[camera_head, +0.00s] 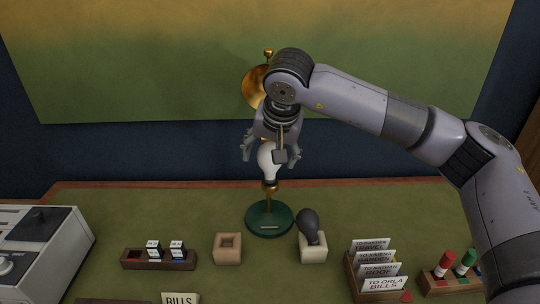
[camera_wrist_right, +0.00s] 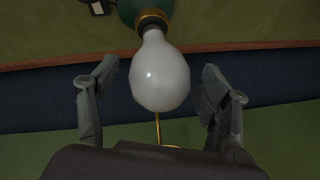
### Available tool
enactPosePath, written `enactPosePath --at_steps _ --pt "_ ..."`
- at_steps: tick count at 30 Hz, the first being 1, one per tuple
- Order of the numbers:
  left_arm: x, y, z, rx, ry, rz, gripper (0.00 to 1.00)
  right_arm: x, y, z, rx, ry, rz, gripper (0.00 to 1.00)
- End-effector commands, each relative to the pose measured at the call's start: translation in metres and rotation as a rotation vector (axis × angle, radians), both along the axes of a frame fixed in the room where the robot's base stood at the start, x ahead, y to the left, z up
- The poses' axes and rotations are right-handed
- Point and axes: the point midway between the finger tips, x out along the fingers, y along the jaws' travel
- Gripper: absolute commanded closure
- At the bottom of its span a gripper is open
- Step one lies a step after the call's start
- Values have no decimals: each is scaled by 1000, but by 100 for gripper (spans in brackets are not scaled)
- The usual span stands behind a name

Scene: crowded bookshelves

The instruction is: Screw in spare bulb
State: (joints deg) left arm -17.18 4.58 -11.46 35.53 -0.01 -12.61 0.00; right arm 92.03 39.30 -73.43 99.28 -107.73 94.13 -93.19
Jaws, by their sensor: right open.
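The white bulb (camera_head: 267,160) stands upright, neck down, at the brass socket (camera_head: 270,186) of the lamp. The lamp has a green round base (camera_head: 269,219) and a brass shade (camera_head: 254,86) behind my wrist. My right gripper (camera_head: 271,150) is open above and around the bulb. In the right wrist view the white bulb (camera_wrist_right: 160,75) lies between the spread fingers, with a gap on each side, and its neck meets the brass collar (camera_wrist_right: 152,18). How deeply it is seated cannot be told. A dark grey bulb (camera_head: 308,224) sits in a pale block (camera_head: 313,248). My left gripper is not in view.
An empty wooden block (camera_head: 227,249) stands left of the lamp. A wooden tray (camera_head: 133,259) with small blocks, a grey-white machine (camera_head: 48,252), a card holder (camera_head: 375,275) and a marker rack (camera_head: 432,283) stand around. The desk's back strip is clear.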

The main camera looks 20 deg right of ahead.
Motion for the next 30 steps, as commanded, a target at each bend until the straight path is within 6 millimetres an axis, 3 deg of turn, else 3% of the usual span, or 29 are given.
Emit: enactPosePath --at_steps 13,23,30 --pt "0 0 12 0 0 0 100 0 -2 1 2 3 518 29" --pt "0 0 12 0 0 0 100 0 -2 0 -2 1 570 30" --pt "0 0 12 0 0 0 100 0 -1 0 -2 2 569 46"
